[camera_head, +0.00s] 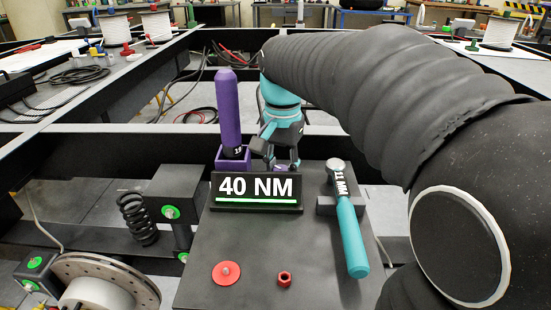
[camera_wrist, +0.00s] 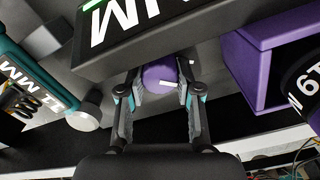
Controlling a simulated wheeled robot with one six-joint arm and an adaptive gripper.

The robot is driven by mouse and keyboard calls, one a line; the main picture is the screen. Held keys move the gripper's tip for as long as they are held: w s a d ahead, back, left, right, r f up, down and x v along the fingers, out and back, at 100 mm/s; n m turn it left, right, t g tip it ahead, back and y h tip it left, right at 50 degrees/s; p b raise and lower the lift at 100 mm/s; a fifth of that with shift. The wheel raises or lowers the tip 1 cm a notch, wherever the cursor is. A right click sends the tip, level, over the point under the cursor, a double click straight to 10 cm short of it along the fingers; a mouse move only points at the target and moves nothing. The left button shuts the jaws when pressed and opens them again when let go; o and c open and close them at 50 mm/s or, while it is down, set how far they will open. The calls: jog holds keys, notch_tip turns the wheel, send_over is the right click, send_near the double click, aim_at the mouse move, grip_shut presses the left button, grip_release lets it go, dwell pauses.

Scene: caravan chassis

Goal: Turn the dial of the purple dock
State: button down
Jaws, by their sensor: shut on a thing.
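The purple dock (camera_head: 233,160) stands at the back of the dark bench plate and holds an upright purple tool (camera_head: 229,110). In the wrist view the dock (camera_wrist: 245,72) is at the right. A round purple dial (camera_wrist: 158,78) with a white pointer mark sits on the back of the black display (camera_head: 256,191), which reads "40 NM" over a green line. My gripper (camera_wrist: 160,88) is shut on the dial, a finger on each side. In the head view my gripper (camera_head: 279,152) is behind the display.
A teal-handled tool (camera_head: 350,232) marked "11 MM" rests in a black holder right of the display. A red disc (camera_head: 226,273) and red nut (camera_head: 284,279) lie in front. A coil spring (camera_head: 137,218) and brake disc (camera_head: 105,285) are at left. Dark chassis beams surround the plate.

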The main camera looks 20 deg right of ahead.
jog(key=m+p, duration=0.1)
jog(key=m, duration=0.4)
jog(key=shift+s+p, duration=0.1)
jog(key=shift+p, duration=0.2)
dwell(0.4)
jog(key=c, duration=1.1)
grip_release()
jog(key=shift+o, duration=0.2)
